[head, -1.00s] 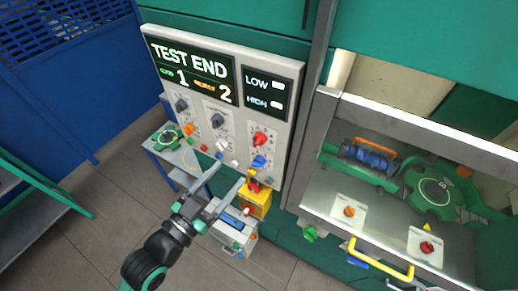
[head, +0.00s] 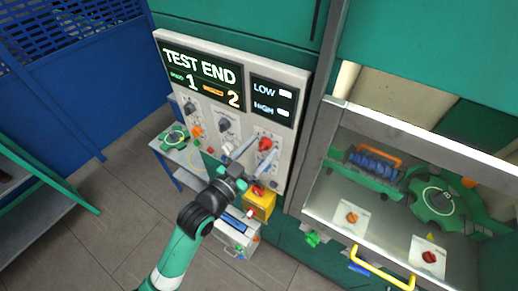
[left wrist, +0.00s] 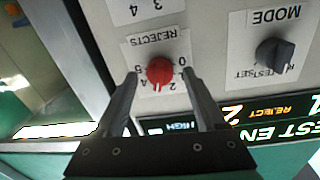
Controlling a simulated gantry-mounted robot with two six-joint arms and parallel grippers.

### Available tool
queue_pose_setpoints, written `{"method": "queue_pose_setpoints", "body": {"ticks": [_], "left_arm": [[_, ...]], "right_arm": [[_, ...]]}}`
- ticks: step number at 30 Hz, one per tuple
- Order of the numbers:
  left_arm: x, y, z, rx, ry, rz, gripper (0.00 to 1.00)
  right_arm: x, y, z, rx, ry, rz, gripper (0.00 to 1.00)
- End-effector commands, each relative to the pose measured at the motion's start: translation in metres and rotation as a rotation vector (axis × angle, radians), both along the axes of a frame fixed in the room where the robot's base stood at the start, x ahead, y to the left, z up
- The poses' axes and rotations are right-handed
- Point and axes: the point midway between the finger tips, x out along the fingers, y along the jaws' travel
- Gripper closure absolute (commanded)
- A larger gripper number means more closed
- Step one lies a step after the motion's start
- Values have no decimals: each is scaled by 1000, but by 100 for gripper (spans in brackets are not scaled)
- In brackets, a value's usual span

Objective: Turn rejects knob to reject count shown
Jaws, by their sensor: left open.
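The red REJECTS knob (head: 265,145) sits on the pale control panel (head: 285,70), right of the grey knobs. The display (head: 200,75) above reads TEST END with a 1 and an orange 2; in the left wrist view the 2 stands by REJECT. My left gripper (head: 260,151) is open at the panel. In the left wrist view, which is upside down, the red knob (left wrist: 160,71) appears between the open fingertips (left wrist: 160,76), with gaps on both sides. Its white mark points toward the picture's bottom. Some dial numbers are hidden by the fingers.
A dark MODE knob (left wrist: 274,53) is beside the REJECTS dial. A yellow box (head: 262,203) stands below the panel. A metal-framed bay with a yellow handle (head: 380,277) is to the right. The floor at left is open.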

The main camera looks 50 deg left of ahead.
Motion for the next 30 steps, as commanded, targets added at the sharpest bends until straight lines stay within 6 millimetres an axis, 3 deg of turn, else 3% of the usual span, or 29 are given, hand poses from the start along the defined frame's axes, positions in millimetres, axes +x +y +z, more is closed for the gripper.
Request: {"method": "queue_pose_setpoints", "body": {"ticks": [2, 14, 30], "left_arm": [[0, 0, 0, 0, 0, 0, 28], [-1, 0, 0, 0, 0, 0, 98], [-1, 0, 0, -102, -28, -1, 100]], "right_arm": [[0, 0, 0, 0, 0, 0, 28], [0, 0, 0, 0, 0, 0, 28], [0, 0, 0, 0, 0, 0, 28]]}}
